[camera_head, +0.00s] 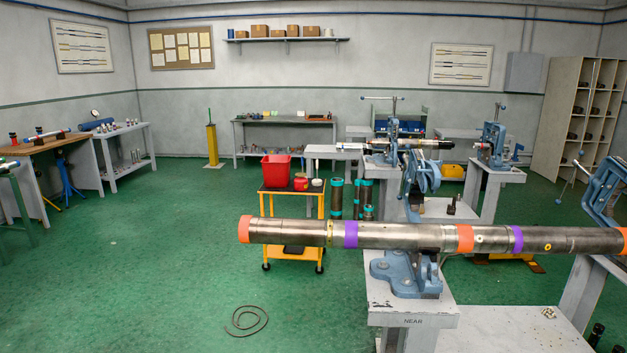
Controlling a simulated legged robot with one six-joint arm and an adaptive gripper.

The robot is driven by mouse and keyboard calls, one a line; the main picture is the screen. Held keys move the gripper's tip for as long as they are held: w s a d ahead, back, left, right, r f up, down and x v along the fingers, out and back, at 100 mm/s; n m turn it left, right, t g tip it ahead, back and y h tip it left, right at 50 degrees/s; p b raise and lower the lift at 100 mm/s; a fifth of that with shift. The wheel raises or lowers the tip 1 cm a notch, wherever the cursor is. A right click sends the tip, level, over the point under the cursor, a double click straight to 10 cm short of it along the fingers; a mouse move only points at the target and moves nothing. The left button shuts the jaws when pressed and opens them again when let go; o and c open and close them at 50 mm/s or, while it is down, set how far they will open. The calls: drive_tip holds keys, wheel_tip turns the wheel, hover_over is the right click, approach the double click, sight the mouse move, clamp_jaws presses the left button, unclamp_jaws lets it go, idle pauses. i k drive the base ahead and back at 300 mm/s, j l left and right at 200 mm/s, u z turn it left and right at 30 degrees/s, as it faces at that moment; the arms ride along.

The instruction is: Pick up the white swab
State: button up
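I cannot make out a white swab for certain. My gripper is not in view.
A long metal pipe (400,235) with orange and purple bands crosses the right half, held in a blue vise (405,272) on a grey stand. It overlaps the cart's front. Green floor (160,240) is open at left, with a dark coil (246,320) on it.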

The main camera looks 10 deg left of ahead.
sight(316, 182)
drive_tip(key=i+j+u, duration=1.25)
drive_tip(key=i+u, duration=0.3)
drive_tip(key=i, duration=0.2)
drive_tip(key=i+j+z, duration=0.1)
drive_tip(key=i, duration=0.5)
drive_tip(key=i+j, duration=0.1)
drive_tip(key=i, duration=0.55)
drive_tip(key=i+j+z, duration=0.15)
drive_tip(key=i, duration=0.45)
drive_tip(key=i+l+z, duration=0.15)
drive_tip(key=i+z, duration=0.8)
drive_tip(key=z, duration=0.2)
drive_tip(key=i+j+z, duration=0.15)
drive_tip(key=i+z, duration=0.25)
drive_tip(key=i+l+z, duration=0.15)
drive_tip(key=i+z, duration=0.55)
drive_tip(key=i+l+u, duration=0.75)
drive_tip(key=i, duration=0.15)
drive_tip(key=i+l+u, duration=0.35)
drive_tip(key=l, duration=0.2)
drive_tip(key=i+l+u, duration=0.35)
drive_tip(key=l, duration=0.25)
drive_tip(key=k, duration=0.1)
